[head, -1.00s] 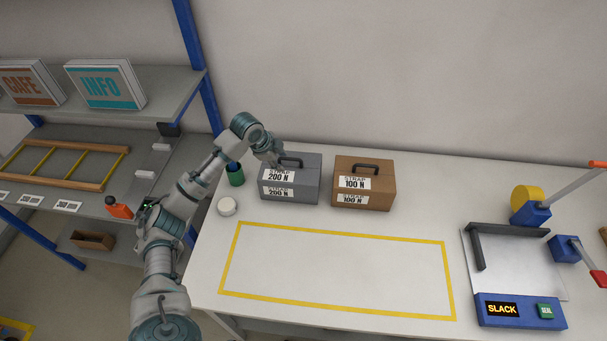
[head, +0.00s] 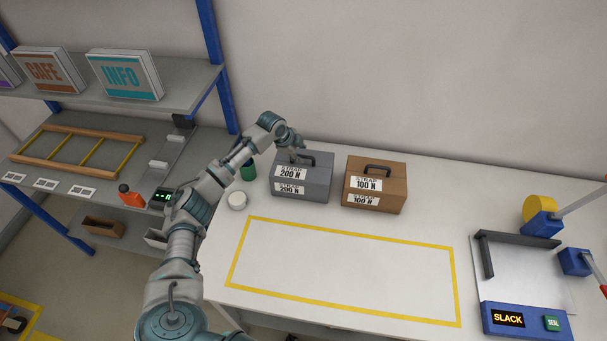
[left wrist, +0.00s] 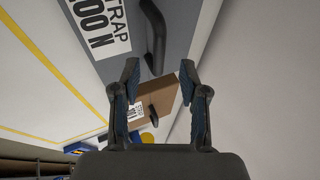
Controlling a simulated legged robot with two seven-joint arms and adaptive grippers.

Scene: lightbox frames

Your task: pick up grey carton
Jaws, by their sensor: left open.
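The grey carton (head: 302,179) stands on the white table, with a dark handle on top and labels reading STRAP 200 N. My left gripper (head: 297,153) is at the top of the grey carton, near its handle, partly hidden by its own wrist. In the left wrist view my left gripper (left wrist: 158,80) is open, with two dark fingers apart. The grey carton (left wrist: 185,25) and its handle (left wrist: 153,35) show there just ahead of the fingertips. The handle's end lies between the fingers in the picture; I cannot tell whether they touch it. My right gripper is not in view.
A brown carton (head: 376,187) labelled 100 N stands right of the grey one. The yellow-outlined area (head: 341,246) is empty. A blue device (head: 523,319) reading SLACK sits at right.

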